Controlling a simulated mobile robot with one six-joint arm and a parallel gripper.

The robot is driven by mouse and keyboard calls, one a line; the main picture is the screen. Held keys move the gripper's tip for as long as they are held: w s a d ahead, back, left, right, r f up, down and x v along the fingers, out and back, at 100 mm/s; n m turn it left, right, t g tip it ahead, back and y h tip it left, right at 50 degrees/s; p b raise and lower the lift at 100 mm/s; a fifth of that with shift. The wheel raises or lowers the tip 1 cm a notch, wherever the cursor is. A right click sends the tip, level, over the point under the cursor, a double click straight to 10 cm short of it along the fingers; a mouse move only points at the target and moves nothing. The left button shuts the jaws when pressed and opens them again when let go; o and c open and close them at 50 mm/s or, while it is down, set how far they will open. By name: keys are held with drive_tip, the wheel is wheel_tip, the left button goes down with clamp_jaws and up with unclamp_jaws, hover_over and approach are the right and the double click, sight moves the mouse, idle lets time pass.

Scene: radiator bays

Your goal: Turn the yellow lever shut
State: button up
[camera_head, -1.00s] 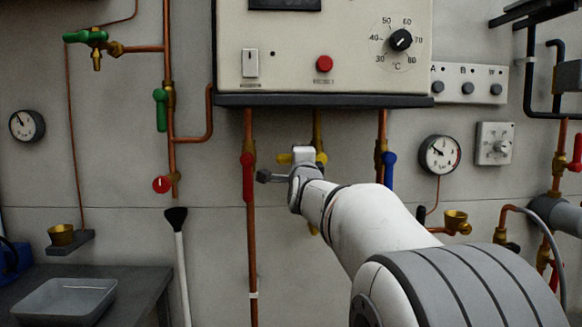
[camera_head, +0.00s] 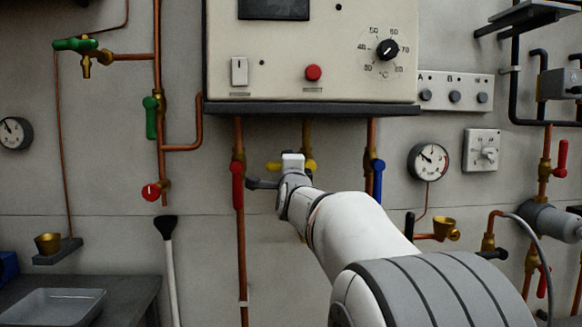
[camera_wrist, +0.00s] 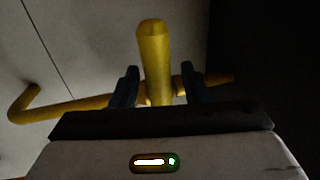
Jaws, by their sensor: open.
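The yellow lever (camera_head: 272,166) is under the boiler and sticks out to the left, crosswise to its upright yellow pipe (camera_head: 306,133). My gripper (camera_head: 292,162) is in front of it and hides its middle. In the wrist view the lever (camera_wrist: 153,60) stands between the two dark fingers of my open gripper (camera_wrist: 158,80), with a gap on each side. Its rounded end reaches beyond the fingers. The yellow pipe runs across behind it there, and bends at the left (camera_wrist: 35,93). I cannot tell whether either finger touches the lever.
A red lever (camera_head: 238,185) on a copper pipe hangs close to the left, and a blue lever (camera_head: 378,180) close to the right. The white boiler (camera_head: 300,85) is just above.

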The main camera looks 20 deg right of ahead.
drive_tip(key=v, duration=0.7)
drive_tip(key=shift+s+b, duration=0.3)
drive_tip(key=shift+s, duration=0.05)
drive_tip(key=shift+a+f, duration=0.1)
drive_tip(key=shift+a, duration=0.1)
drive_tip(key=s+a+f+n+g+y+p, duration=0.5)
drive_tip(key=s+a+f+n+g+p, duration=0.3)
drive_tip(key=n+p, duration=0.3)
drive_tip(key=s+a+f+n+g+p, duration=0.1)
drive_tip(key=s+f+n+g+p, duration=0.1)
drive_tip(key=s, duration=0.5)
drive_tip(key=s+a+f+n+g+p, duration=0.2)
drive_tip(key=s+f+n+g+p, duration=0.1)
drive_tip(key=s+f+n, duration=0.1)
drive_tip(key=s+a+f+n+g+y+p, duration=0.1)
drive_tip(key=s+a+f+n+g+p, duration=0.1)
drive_tip(key=s, duration=0.7)
drive_tip(key=f+n+g+p, duration=0.1)
drive_tip(key=n, duration=0.1)
drive_tip(key=shift+s+a+n+g, duration=0.2)
drive_tip(key=shift+s+n+g, duration=0.1)
drive_tip(key=shift+n, duration=0.1)
